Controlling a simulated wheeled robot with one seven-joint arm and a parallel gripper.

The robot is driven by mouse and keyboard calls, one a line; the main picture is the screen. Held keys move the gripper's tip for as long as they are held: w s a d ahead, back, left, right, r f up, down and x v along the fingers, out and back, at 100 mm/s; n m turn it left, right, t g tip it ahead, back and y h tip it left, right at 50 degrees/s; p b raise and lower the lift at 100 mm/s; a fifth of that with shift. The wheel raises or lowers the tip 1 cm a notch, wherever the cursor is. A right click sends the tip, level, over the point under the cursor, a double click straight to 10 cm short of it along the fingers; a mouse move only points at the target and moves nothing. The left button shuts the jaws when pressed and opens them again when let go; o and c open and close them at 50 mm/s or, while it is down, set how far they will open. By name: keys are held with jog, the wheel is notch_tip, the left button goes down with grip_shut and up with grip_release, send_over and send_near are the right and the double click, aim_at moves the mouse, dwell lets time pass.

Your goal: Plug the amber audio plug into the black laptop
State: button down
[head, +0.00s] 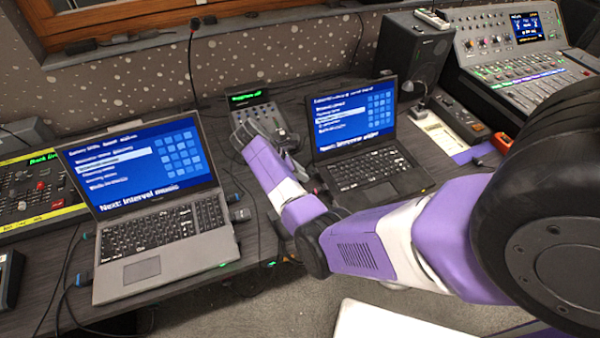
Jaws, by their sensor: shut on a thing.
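The black laptop (372,172) stands open at the middle right of the desk, its blue screen (354,116) lit. My purple arm reaches in from the right, and its end is left of this laptop, over the front of a small fader box. My gripper (264,132) is a small grey shape there, pointing away from the camera. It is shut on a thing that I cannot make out. I cannot pick out the amber audio plug. The sockets on the black laptop's left side are too small or covered by my arm to tell.
A grey laptop (140,268) with cables at its sides stands open on the left. The small fader box (258,101) has a green display. A speaker (414,52) and a lighting desk (508,78) stand at the back right. An orange item (502,143) lies near the right edge.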

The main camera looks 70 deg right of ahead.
jog(key=shift+s+d+p, duration=0.45)
jog(key=shift+s+p, duration=0.1)
jog(key=shift+p, duration=0.25)
dwell(1.2)
jog(key=c, duration=1.2)
grip_release()
jog(key=shift+w, duration=0.1)
jog(key=shift+v, duration=3.85)
